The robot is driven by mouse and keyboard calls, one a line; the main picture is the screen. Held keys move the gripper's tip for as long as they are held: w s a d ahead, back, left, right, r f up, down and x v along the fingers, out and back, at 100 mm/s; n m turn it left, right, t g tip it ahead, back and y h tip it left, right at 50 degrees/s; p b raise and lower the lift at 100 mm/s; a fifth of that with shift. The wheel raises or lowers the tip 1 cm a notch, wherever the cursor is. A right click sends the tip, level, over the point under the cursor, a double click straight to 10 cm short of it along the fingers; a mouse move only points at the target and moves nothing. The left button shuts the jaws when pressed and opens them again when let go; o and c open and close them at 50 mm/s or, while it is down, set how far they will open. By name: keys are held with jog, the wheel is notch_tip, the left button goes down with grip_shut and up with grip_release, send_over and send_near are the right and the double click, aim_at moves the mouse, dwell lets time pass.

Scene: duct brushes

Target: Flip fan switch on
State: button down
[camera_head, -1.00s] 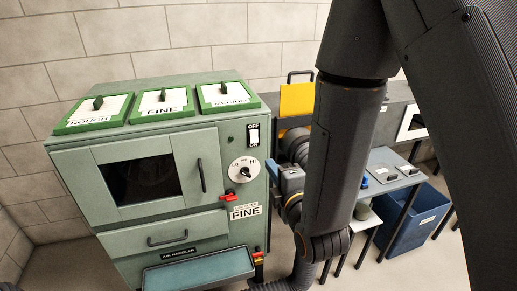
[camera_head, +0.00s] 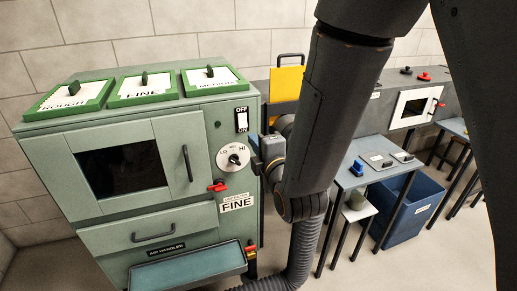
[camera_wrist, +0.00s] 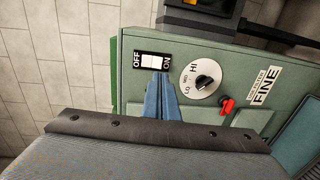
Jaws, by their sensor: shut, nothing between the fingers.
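The fan switch (camera_head: 241,120) is a white rocker on a black plate, high on the right of the green air handler's front. Its plate reads OFF at the top and ON at the bottom. In the wrist view the switch (camera_wrist: 155,61) lies just beyond the fingertips, with ON at the right. I cannot tell which way the rocker is tipped. My gripper (camera_wrist: 158,76) has blue fingers, shut together and empty, pointing at the panel near the ON end. I cannot tell whether they touch it. In the head view the arm partly hides the gripper.
A LO–HI dial (camera_head: 233,157) and a red lever (camera_head: 217,186) sit below the switch. A teal tray (camera_head: 188,268) juts from the cabinet (camera_head: 125,225). At right are a small table (camera_head: 376,170) and a blue bin (camera_head: 407,211). Open floor lies in front.

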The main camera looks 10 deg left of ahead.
aim_at(242, 127)
jog(key=p+x, duration=0.2)
jog(key=x, duration=0.6)
jog(key=shift+w+a, duration=0.1)
